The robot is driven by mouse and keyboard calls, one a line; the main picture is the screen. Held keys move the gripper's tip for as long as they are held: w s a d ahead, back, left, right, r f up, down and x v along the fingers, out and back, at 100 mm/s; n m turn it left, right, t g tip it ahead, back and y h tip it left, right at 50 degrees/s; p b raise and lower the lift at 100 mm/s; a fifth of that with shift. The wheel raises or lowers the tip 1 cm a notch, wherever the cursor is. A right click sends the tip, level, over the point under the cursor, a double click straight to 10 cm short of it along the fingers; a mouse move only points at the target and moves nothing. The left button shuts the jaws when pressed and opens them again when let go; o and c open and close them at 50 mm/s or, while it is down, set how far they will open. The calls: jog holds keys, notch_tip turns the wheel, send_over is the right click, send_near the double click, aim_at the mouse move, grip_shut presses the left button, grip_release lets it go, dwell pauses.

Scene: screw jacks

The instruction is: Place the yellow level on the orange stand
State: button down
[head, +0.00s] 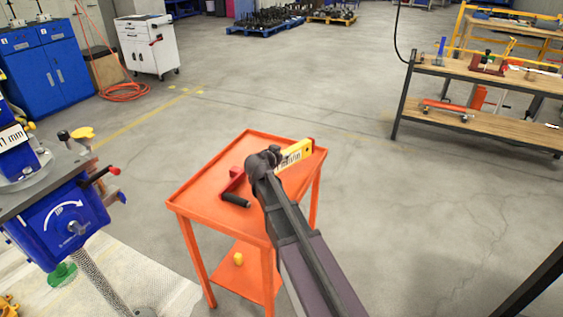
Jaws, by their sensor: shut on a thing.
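The orange stand (202,185) is a small table with a raised rim, standing in the middle of the head view. The yellow level (299,151), with a white marked label, is over the stand's far right part. My gripper (276,158) is shut on the level's left end. The arm reaches in from the bottom and hides part of the stand top and the gripper's fingers. I cannot tell whether the level touches the stand's surface.
A red tool with a black handle (235,200) lies on the stand, left of my gripper. A blue machine (62,222) stands at left. A wooden workbench (485,73) is at right. Floor between is clear.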

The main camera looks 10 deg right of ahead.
jog(key=shift+f+b, duration=1.8)
jog(key=shift+c, duration=1)
grip_release()
jog(key=shift+r, duration=0.1)
jog(key=p+v, duration=0.4)
jog(key=v, duration=0.8)
